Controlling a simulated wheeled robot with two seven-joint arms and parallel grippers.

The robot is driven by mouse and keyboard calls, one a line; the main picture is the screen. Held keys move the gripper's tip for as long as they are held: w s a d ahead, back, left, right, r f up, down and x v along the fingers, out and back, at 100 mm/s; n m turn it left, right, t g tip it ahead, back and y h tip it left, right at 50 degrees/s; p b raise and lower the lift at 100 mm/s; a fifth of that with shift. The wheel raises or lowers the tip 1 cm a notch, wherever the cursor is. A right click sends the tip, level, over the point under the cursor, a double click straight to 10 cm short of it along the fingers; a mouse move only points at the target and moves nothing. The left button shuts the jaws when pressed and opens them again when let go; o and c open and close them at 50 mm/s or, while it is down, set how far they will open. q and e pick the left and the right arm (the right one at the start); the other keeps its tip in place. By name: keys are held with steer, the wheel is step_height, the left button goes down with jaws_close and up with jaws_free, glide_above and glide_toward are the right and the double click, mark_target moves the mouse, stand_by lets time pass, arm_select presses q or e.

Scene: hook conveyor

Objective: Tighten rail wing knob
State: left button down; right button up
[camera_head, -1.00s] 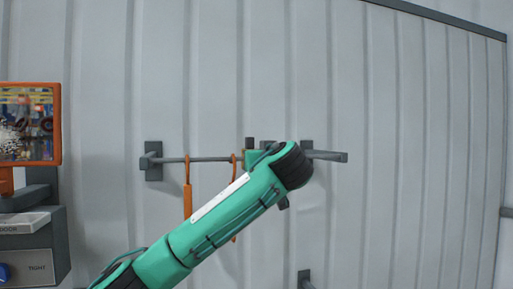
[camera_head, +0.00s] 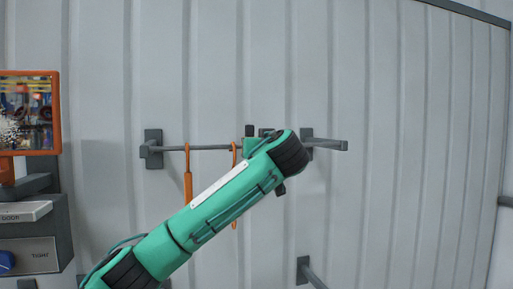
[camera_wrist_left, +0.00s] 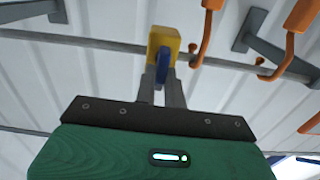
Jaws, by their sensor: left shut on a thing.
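In the left wrist view a yellow block (camera_wrist_left: 164,42) sits on the grey rail (camera_wrist_left: 100,44), with a blue wing knob (camera_wrist_left: 161,65) below it. My left gripper (camera_wrist_left: 163,88) is directly under the block, its two grey fingers shut on the blue knob. In the head view my green left arm reaches up from the lower left to the rail (camera_head: 212,147) on the wall. There the arm hides the block and the knob. My right gripper is in neither view.
Orange hooks (camera_head: 187,180) hang from the rail left of my arm, close to the gripper in the wrist view (camera_wrist_left: 207,30). An orange-framed screen (camera_head: 58,110) and a grey box (camera_head: 40,235) with a blue dial stand at the left.

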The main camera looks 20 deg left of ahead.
arm_select(q)
steer(key=m+b, duration=0.3)
steer(key=m, duration=0.4)
steer(key=f+m+b, duration=0.1)
steer(key=m+b, duration=0.3)
steer(key=m, duration=0.3)
steer(key=d+f+m+b, duration=0.1)
steer(key=m+b, duration=0.2)
steer(key=m, duration=0.5)
steer(key=shift+w+b, duration=0.4)
steer(key=shift+f+m, duration=0.1)
steer(key=shift+m, duration=0.2)
steer(key=c, duration=1.5)
jaws_free()
steer(key=shift+d, duration=0.1)
steer(key=shift+s, duration=0.1)
